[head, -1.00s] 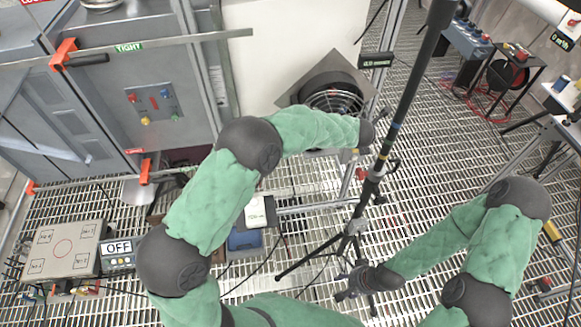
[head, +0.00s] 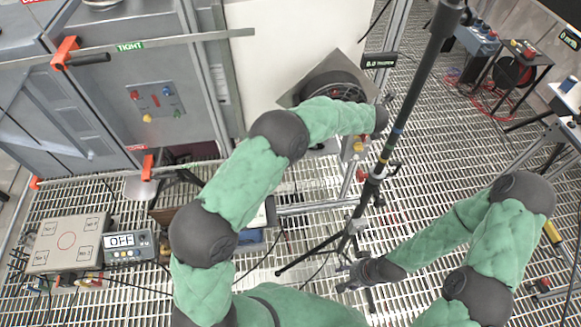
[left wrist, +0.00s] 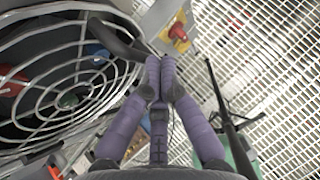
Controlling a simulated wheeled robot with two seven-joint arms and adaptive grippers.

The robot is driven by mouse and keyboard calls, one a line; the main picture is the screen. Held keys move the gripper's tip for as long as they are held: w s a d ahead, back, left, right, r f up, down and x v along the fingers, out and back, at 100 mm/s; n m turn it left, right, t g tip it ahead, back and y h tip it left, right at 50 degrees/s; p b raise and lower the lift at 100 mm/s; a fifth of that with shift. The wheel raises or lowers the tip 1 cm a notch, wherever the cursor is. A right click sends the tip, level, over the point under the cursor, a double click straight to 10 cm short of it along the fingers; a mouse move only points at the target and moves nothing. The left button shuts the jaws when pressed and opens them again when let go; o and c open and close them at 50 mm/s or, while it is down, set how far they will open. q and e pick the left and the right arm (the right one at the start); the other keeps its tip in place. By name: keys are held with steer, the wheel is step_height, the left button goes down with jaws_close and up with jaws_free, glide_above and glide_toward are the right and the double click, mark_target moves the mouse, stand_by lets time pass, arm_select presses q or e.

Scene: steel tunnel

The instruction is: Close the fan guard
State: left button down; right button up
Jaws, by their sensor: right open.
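The fan (head: 322,80) has a dark square housing against the pale wall in the head view. Its round wire guard (head: 349,93) is largely hidden behind my left forearm. The guard (left wrist: 75,80) fills the left of the left wrist view, with dark fan parts behind its rings; I cannot tell its exact angle to the housing. My left gripper (left wrist: 160,62) has its purple fingertips together beside the guard's right rim. A dark curved bar (left wrist: 118,42) reaches the fingertips; contact is unclear. My right gripper (head: 352,275) is open and low, away from the fan.
A black stand pole (head: 391,140) with a tripod base rises right of the fan, close to both arms. A grey cabinet (head: 150,70) stands left. The grated floor at right is partly clear.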

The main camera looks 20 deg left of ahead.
arm_select(q)
steer(key=v, duration=1.2)
step_height(320, 180, up, 9)
steer(key=p, duration=0.9)
